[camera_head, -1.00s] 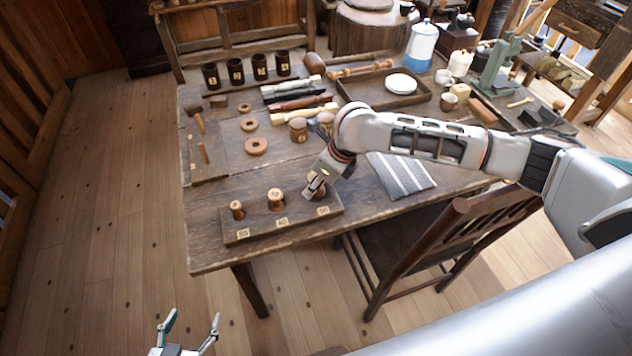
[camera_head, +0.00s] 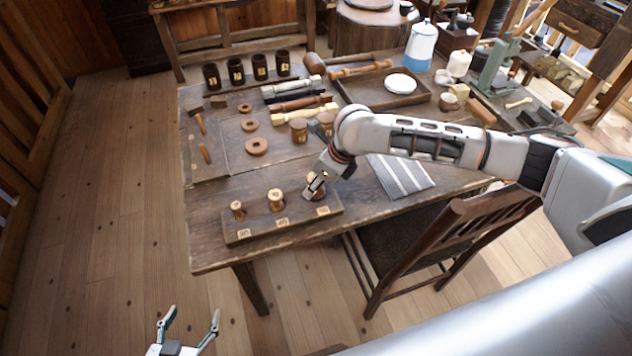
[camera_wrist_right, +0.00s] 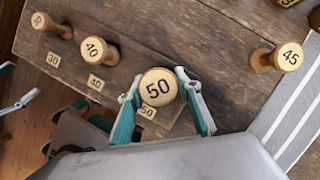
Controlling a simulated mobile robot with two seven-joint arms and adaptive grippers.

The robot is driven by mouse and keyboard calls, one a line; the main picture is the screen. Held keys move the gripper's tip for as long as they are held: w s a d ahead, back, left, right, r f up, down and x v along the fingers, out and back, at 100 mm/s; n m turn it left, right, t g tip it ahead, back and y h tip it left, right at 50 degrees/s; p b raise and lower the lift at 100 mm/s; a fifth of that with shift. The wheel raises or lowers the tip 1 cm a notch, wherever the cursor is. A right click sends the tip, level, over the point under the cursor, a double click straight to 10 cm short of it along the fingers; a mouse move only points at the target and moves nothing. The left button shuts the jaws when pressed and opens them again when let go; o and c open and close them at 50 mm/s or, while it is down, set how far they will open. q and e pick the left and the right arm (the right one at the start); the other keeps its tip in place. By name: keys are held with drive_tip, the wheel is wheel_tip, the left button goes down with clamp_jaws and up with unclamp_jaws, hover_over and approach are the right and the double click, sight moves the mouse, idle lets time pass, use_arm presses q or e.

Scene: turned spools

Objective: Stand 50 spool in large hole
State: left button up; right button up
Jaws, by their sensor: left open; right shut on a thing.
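The spool marked 50 (camera_wrist_right: 158,82) is between the fingers of my right gripper (camera_wrist_right: 160,92), which is shut on it. In the head view my right gripper (camera_head: 314,190) is over the right end of the dark wooden board (camera_head: 262,231). In the wrist view the board's 50 label (camera_wrist_right: 148,112) shows just below the spool's top. The spool's lower end and the large hole are hidden, so I cannot tell whether it is seated. Spools marked 40 (camera_head: 276,199) and 30 (camera_head: 237,208) stand upright on the board. My left gripper (camera_head: 189,326) is open and empty, low in view.
A spool marked 45 (camera_wrist_right: 287,57) is beside the striped cloth (camera_head: 402,177). Wooden rings (camera_head: 256,146), dark cups (camera_head: 260,66) and a tray (camera_head: 378,99) are farther back. A chair (camera_head: 425,235) stands at the front edge.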

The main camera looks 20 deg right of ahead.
drive_tip(key=shift+f, duration=0.6)
idle(0.6)
drive_tip(key=shift+s+f, duration=0.2)
drive_tip(key=shift+f, duration=0.1)
idle(0.4)
drive_tip(key=shift+s+f, duration=0.15)
drive_tip(key=shift+f, duration=0.15)
drive_tip(key=o, duration=1.2)
drive_tip(key=shift+w+f, duration=0.15)
drive_tip(key=shift+w, duration=0.05)
drive_tip(key=shift+s, duration=0.1)
drive_tip(key=o, duration=0.8)
drive_tip(key=shift+d, duration=0.1)
drive_tip(key=shift+r, duration=0.2)
